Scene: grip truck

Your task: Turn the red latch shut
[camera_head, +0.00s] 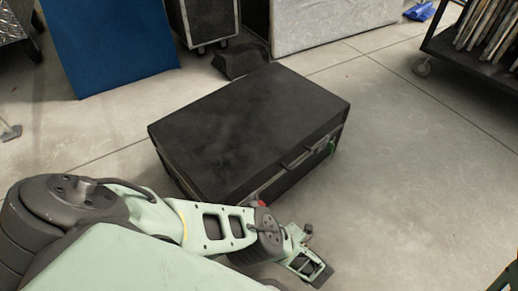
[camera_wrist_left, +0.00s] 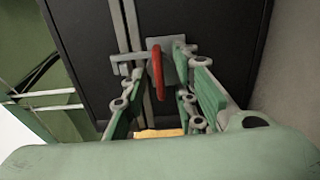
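The black case (camera_head: 245,125) stands on the floor in the middle of the head view, its lid down. In the left wrist view its dark front (camera_wrist_left: 215,40) carries the red latch (camera_wrist_left: 157,70) on a grey metal plate (camera_wrist_left: 177,58). In the head view only a bit of red (camera_head: 261,203) shows above my left arm, which hides the rest.
A green part (camera_head: 332,147) shows on the case's right end, near a dark handle (camera_head: 297,158). A blue panel (camera_head: 110,45), another case (camera_head: 203,20) and a grey padded block (camera_head: 330,22) stand behind. A wheeled cart (camera_head: 455,48) is top right.

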